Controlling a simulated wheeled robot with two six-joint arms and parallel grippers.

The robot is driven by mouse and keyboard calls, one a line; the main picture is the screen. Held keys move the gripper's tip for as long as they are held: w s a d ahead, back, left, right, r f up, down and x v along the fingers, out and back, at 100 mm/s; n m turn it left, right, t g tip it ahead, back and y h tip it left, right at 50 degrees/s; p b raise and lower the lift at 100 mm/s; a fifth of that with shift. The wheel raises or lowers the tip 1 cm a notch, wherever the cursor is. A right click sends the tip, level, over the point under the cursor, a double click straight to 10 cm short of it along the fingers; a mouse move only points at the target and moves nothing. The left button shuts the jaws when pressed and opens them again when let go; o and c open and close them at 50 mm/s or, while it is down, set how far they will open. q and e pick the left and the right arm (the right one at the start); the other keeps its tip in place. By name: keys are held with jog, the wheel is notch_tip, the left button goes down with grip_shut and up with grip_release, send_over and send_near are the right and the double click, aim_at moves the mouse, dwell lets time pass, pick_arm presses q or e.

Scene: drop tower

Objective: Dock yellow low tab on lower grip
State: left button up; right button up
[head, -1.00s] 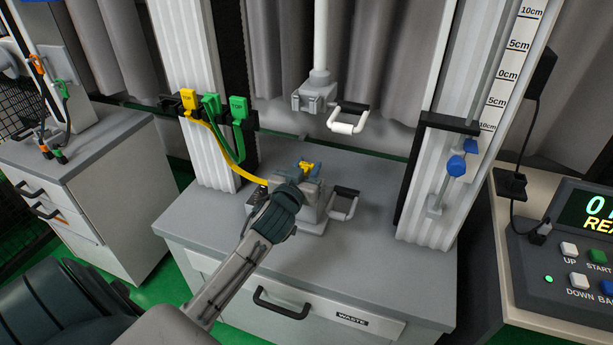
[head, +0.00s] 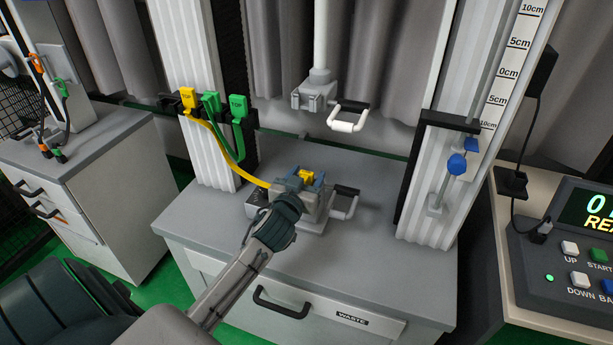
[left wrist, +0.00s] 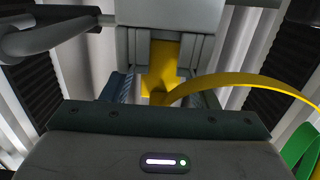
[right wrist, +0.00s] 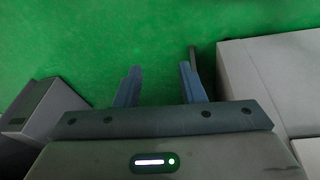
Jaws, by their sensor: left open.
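The yellow low tab (head: 306,175) sits at the lower grip (head: 314,206), a grey block with a handle on the bench. In the left wrist view the yellow tab (left wrist: 163,66) lies in the slot between the grip's grey jaws, with its yellow strap curving off to the right. My left gripper (head: 304,180) is at the front of the lower grip, its blue fingers open on either side of the tab (left wrist: 160,88). Whether the tab is fully seated is hidden. My right gripper (right wrist: 157,85) is open and empty above green floor.
The upper grip (head: 315,93) with a white handle (head: 347,121) hangs above. A yellow TOP tab (head: 188,98) and green tabs (head: 238,106) hang on the left rack. A control box (head: 570,250) stands right. The bench front (head: 210,235) is clear.

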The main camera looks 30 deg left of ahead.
pick_arm(q)
jog(key=shift+r, duration=0.15)
jog(key=v, duration=0.4)
jog(key=shift+s, duration=0.15)
jog(key=b, duration=0.1)
send_near(306, 178)
jog(key=s, duration=0.1)
jog(key=shift+s+d+r, duration=0.1)
jog(key=shift+s+r, duration=0.05)
jog(key=shift+s, duration=0.05)
pick_arm(e)
jog(key=v, duration=0.3)
jog(key=shift+w+r, duration=0.25)
jog(key=shift+r, duration=0.05)
jog(key=shift+w, duration=0.15)
